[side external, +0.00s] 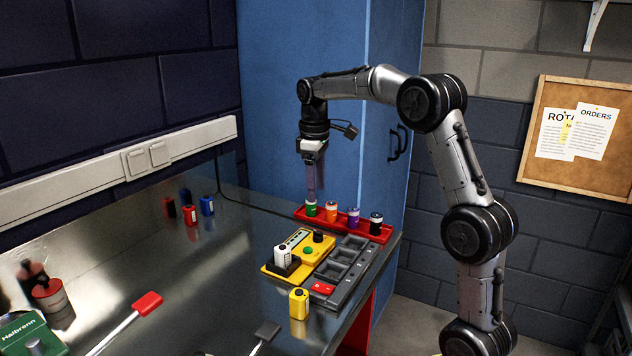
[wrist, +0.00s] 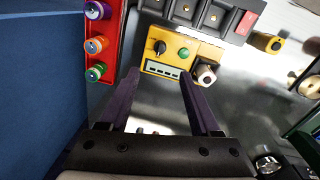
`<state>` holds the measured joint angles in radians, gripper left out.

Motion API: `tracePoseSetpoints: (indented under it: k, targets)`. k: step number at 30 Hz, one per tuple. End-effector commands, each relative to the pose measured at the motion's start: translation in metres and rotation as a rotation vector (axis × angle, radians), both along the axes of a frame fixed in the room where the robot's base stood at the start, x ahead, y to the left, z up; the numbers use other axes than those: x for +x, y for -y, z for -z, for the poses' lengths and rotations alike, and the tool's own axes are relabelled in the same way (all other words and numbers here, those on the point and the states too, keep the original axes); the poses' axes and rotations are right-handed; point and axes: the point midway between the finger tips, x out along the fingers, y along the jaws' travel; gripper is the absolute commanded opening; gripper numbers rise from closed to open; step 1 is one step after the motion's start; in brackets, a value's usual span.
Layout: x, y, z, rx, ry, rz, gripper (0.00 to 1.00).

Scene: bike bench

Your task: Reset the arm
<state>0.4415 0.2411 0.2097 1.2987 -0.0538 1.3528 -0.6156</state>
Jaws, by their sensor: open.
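My gripper (side external: 314,192) points down above the bench, close to the left end of the red tray (side external: 345,228). In the wrist view its two dark purple fingers (wrist: 160,76) stand apart with nothing between them. The red tray, at left in the wrist view, holds a green cell (side external: 311,208), an orange cell (side external: 332,211), a purple cell (side external: 353,218) and a black cell (side external: 376,224). A yellow device (side external: 315,249) with a black knob and green button lies in front of the tray. A white cell (side external: 282,256) stands upright in its black holder.
A grey compartment tray (side external: 345,268) with a red patch sits right of the device. A yellow cell (side external: 299,303) stands in front. Red (side external: 190,215) and blue (side external: 207,205) cells stand at back left. A blue cabinet (side external: 300,45) rises behind. A red-headed tool (side external: 147,303) lies front left.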

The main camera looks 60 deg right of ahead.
Motion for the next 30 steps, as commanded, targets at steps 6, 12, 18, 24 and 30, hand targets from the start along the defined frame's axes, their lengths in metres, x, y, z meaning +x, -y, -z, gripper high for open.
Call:
tracePoseSetpoints:
  k: [6, 12, 18, 24, 30]
  targets:
    - [0.0, -0.001, -0.01, 0.0, 0.0, -0.001, 0.64]
    - [0.0, -0.001, -0.01, 0.0, -0.001, -0.001, 0.64]
    - [0.0, -0.002, -0.01, 0.0, 0.0, -0.003, 0.64]
    - [-0.003, -0.034, -0.051, -0.034, 0.079, -0.068, 0.64]
    - [-0.057, -0.102, -0.091, -0.054, 0.183, -0.157, 0.64]
